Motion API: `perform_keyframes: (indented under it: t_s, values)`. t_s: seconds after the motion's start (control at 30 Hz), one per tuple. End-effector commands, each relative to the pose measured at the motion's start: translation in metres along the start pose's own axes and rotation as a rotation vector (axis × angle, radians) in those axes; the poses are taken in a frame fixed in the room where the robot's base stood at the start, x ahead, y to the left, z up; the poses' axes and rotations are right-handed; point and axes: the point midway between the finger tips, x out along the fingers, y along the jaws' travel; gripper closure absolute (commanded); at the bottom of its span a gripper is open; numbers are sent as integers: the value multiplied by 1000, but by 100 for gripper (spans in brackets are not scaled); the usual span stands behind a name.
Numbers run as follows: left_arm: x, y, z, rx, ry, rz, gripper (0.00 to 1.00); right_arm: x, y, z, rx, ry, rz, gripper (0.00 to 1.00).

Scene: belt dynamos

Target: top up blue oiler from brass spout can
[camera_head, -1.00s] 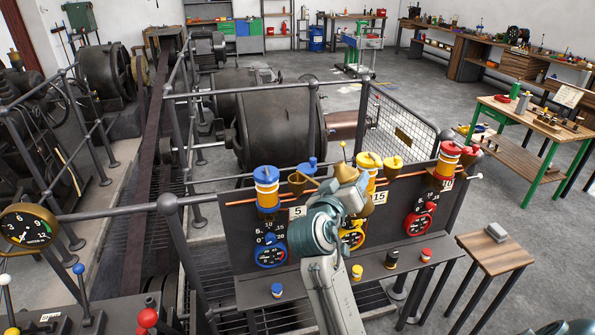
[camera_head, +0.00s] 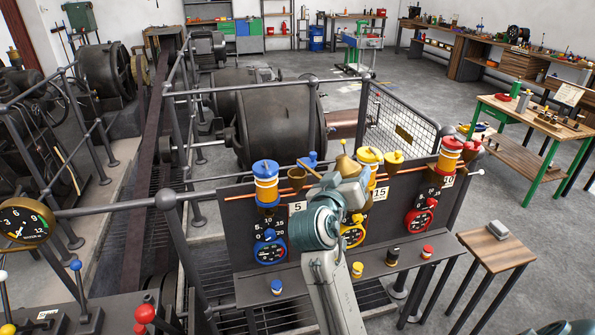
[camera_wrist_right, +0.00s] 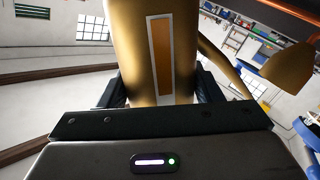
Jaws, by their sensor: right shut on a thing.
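The blue oiler (camera_head: 266,188), a glass with amber oil between a blue cap and blue base, stands on the dark panel. A brass cup (camera_head: 297,178) sits just right of it. My right gripper (camera_head: 350,188) is right of the cup and shut on the brass spout can (camera_wrist_right: 128,45). The wrist view shows an amber window (camera_wrist_right: 162,60) on the can. My left gripper is not in view.
A yellow oiler (camera_head: 369,166) and a red oiler (camera_head: 448,160) stand farther right on the panel. Dials and small coloured knobs sit below. A railing (camera_head: 110,213) runs at left. A small wooden stool (camera_head: 497,250) stands at right, with open floor beyond.

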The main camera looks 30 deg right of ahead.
Motion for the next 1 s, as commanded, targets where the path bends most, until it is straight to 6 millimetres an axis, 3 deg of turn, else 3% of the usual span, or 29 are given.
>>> perform_keyframes:
  t_s: [0.03,0.33,0.63,1.0]
  values:
    - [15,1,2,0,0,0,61,0,-3,6,39,9,2,75]
    - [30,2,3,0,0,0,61,0,-2,3,154,26,2,75]
    - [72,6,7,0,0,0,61,1,-11,11,334,53,2,75]
    - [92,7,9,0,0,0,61,2,-16,11,439,69,2,75]
